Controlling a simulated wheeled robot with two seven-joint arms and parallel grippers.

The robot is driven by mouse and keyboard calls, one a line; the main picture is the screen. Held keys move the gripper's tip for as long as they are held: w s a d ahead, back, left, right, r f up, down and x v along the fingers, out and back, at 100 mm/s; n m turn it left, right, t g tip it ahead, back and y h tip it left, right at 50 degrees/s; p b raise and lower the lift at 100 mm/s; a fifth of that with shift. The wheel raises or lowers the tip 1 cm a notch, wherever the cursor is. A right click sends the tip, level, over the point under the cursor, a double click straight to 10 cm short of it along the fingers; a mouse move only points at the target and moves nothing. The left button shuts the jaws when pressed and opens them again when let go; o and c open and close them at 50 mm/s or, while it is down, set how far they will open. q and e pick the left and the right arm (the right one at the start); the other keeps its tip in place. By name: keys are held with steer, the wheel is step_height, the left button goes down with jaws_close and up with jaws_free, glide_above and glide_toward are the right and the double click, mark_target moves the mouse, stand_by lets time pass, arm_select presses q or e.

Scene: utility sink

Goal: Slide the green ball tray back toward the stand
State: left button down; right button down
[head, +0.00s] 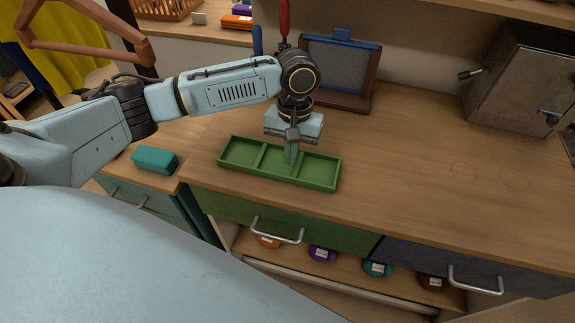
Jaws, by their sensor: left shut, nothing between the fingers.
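The green ball tray (243,172) is a long, shallow tray with compartments, lying near the front edge of the wooden counter. Its visible compartments look empty. A stand (340,70) with a dark wooden frame and a grey panel is at the back of the counter, behind the tray. My right gripper is not in view.
A teal box (155,159) lies on the lower surface left of the tray. A grey metal box (522,80) with handles stands at the back right. The counter right of the tray is clear. A green drawer (280,222) and a dark drawer (450,268) are below.

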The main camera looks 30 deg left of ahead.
arm_select(q)
steer(key=s, duration=0.2)
steer(key=shift+s+d, duration=0.35)
steer(key=shift+s, duration=0.05)
steer(key=shift+s+f, duration=0.1)
steer(key=shift+f, duration=0.5)
steer(key=shift+r+p, duration=0.1)
steer(key=shift+p, duration=0.2)
steer(key=shift+f, duration=0.25)
steer(key=shift+s+f, duration=0.1)
steer(key=shift+f, duration=0.1)
